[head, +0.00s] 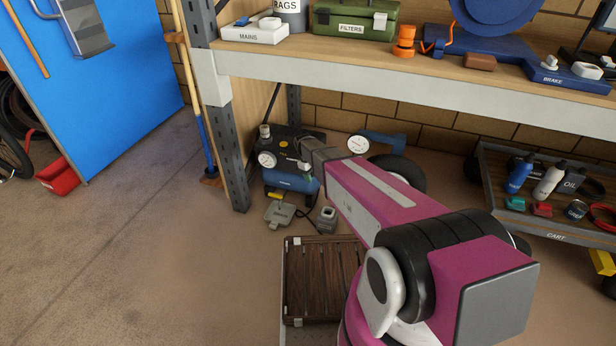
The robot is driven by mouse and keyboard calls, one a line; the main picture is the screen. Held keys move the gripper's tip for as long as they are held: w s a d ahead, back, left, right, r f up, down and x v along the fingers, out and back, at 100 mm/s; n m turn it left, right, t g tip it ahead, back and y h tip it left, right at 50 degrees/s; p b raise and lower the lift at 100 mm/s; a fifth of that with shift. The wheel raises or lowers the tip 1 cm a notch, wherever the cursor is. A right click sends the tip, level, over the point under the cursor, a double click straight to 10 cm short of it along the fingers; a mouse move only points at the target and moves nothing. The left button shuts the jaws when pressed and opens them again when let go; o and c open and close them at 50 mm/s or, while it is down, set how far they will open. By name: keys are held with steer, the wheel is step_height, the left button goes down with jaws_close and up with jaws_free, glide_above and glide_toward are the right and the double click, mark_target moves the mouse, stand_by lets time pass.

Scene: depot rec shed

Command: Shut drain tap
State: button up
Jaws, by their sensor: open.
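A small blue air compressor (286,180) stands on the floor under the shelf, with a dark top and a round white gauge on its left side. A small yellow part (275,196) shows low at its front and may be the drain tap; its handle position is too small to tell. My gripper (302,162) is in front of the compressor's upper right part, above and to the right of the yellow part. It is open, with nothing seen between its fingers. The gripper and arm hide part of the compressor, and I cannot tell whether they touch it.
A grey box (279,213) and a small grey block (327,220) lie before the compressor. A dark slatted crate (318,280) is nearer. The shelf (440,86) overhangs, its upright (233,150) at left. A cart (550,236) stands right.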

steer(key=shift+s+d+r, duration=0.5)
steer(key=shift+d+r, duration=0.05)
steer(key=shift+d, duration=0.25)
